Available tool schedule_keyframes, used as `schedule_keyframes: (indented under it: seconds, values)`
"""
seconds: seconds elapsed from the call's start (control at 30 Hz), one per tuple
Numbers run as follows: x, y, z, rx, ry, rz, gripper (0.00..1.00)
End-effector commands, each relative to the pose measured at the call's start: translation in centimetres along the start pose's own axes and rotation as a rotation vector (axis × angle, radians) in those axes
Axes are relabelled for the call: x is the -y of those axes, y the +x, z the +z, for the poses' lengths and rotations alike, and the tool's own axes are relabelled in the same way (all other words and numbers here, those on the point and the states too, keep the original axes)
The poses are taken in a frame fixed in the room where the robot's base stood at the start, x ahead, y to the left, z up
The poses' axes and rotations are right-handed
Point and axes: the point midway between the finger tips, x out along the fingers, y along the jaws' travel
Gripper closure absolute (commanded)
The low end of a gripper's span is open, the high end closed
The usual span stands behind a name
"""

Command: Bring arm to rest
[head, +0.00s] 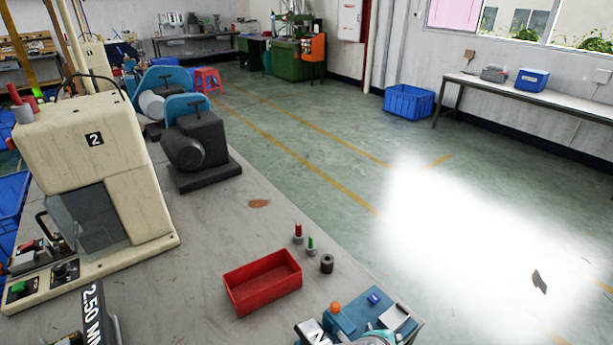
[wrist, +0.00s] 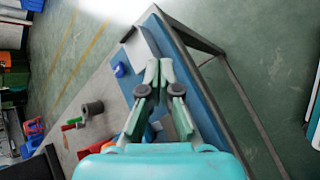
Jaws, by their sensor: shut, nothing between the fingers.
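My gripper (wrist: 158,72) shows in the wrist view, with its pale green fingers brought together at the tips. I see no object between them. The fingers are over a blue surface near the corner of the workbench. The gripper body is turquoise and fills the bottom of the wrist view.
The grey workbench (head: 215,225) holds a cream machine marked 2 (head: 100,150), a dark motor-like unit (head: 200,150), an empty-looking red tray (head: 262,281), and a dark ring (head: 326,263). A blue fixture (head: 345,318) sits at its near corner. Green floor beyond is open.

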Motion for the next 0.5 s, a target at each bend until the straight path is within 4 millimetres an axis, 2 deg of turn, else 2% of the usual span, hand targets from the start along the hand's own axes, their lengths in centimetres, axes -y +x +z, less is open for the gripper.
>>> schedule_keyframes:
  seconds: [0.37,0.5]
  values:
    - [3.7,1.9,-0.4,-0.059,0.089,0.073,1.00]
    - [6.2,2.6,-0.7,-0.109,0.157,0.114,1.00]
